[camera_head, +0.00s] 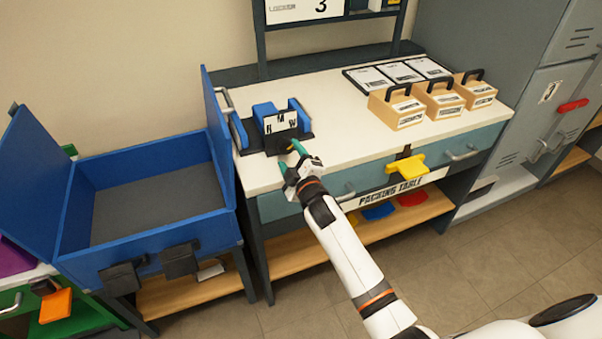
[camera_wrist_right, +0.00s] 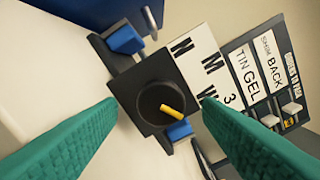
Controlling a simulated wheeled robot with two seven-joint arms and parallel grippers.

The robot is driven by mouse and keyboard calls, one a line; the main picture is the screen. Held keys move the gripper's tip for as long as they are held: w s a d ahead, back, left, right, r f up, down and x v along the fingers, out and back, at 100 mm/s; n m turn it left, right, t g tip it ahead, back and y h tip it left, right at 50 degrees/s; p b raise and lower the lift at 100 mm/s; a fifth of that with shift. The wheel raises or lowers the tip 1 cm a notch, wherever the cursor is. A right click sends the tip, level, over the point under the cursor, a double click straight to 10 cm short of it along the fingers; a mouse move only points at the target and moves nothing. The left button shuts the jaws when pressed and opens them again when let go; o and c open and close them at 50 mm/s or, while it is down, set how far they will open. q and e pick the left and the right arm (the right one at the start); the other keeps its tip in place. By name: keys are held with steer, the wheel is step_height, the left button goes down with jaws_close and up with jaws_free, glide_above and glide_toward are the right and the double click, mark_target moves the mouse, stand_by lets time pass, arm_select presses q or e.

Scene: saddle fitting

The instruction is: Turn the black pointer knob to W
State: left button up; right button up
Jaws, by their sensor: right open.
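The black pointer knob (camera_wrist_right: 158,94) shows in the right wrist view as a round dark knob on a black plate. Its yellow pointer (camera_wrist_right: 172,111) points to the lower right of that picture. A white plate (camera_wrist_right: 196,62) beside it carries the letters N, M and W; the plate also shows in the head view (camera_head: 281,122). The W is right of the knob in the wrist view, and the pointer is angled below it. My right gripper (camera_head: 294,157) is open, its green fingers on either side of the knob in the wrist picture, with visible gaps. My left gripper is out of view.
Blue blocks (camera_head: 264,112) flank the knob fixture on the white packing table (camera_head: 335,133). Several tan boxes with black handles (camera_head: 398,108) stand to the right. An open blue bin (camera_head: 150,243) is left of the table. The tabletop between fixture and boxes is clear.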

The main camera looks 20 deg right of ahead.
steer(key=s, duration=0.8)
steer(key=shift+s+d, duration=0.15)
steer(key=shift+s, duration=0.2)
